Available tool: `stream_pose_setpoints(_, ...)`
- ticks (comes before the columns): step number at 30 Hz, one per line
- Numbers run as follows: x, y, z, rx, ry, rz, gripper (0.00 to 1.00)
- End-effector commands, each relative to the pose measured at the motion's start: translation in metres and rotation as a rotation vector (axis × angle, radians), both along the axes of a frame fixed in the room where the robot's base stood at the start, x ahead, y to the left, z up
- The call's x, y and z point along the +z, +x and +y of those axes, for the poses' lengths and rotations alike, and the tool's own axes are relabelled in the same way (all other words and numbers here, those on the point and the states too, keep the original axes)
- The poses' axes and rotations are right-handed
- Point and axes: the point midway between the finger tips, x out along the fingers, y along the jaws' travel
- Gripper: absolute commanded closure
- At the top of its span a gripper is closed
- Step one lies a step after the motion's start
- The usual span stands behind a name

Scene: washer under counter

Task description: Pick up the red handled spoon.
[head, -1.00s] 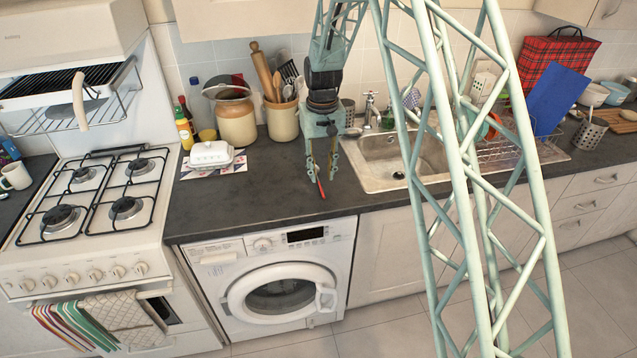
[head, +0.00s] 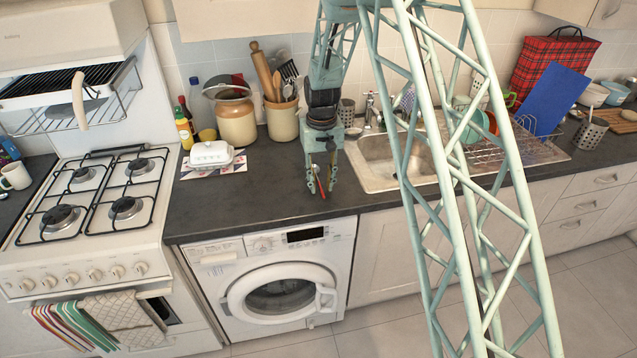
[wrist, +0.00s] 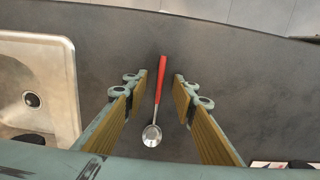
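The red handled spoon (wrist: 159,90) lies on the dark counter, its red handle pointing toward the counter's front edge and its silver bowl toward the wall. In the head view only a bit of its red handle (head: 321,189) shows between my fingers. My gripper (head: 322,190) points down over the spoon. In the wrist view my gripper (wrist: 162,88) is open, with one finger on each side of the spoon and a gap to both. Whether the fingertips touch the counter cannot be told.
The sink (head: 375,165) lies close to the right of my gripper. A butter dish (head: 211,154) stands to the left. A utensil crock (head: 282,122) and a lidded jar (head: 236,122) stand behind. The counter's front edge is close, above the washer (head: 283,285).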

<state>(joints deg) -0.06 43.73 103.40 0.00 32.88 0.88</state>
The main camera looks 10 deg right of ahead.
Motion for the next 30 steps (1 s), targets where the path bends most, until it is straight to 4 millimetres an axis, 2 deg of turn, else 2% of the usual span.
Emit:
stream_pose_setpoints(14, 0.0001, 0.0002, 0.0, 0.0, 0.0, 0.0, 0.75)
stream_pose_setpoints(23, 0.0002, 0.0002, 0.0, 0.0, 0.0, 0.0, 1.0)
stream_pose_setpoints(30, 0.0002, 0.0002, 0.0, 0.0, 0.0, 0.0, 1.0)
